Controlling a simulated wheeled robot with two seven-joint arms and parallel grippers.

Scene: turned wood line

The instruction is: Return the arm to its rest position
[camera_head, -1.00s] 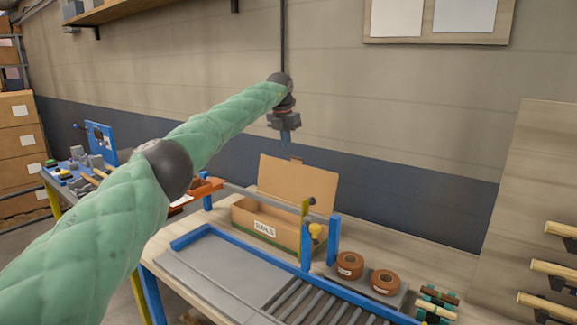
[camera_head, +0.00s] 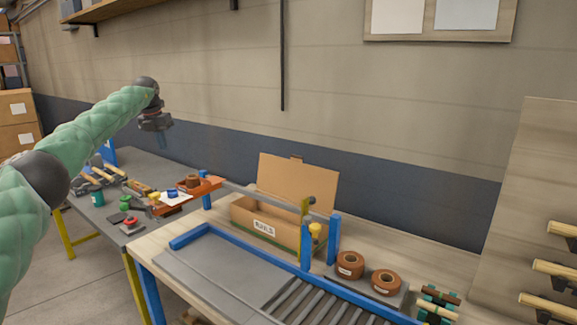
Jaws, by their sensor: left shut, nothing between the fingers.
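My left arm, in a green quilted cover, comes in from the left of the head view. My left gripper (camera_head: 163,139) is at its end, pointing down, shut and empty. It is in the air above the grey side table, touching nothing that I can see. My right gripper is not in view.
An open cardboard box (camera_head: 262,226) with a label stands on the wooden bench behind a blue-railed roller conveyor (camera_head: 300,298). Two brown tape rolls (camera_head: 350,265) sit to its right. The grey table (camera_head: 150,167) at left holds tools and an orange tray (camera_head: 188,194).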

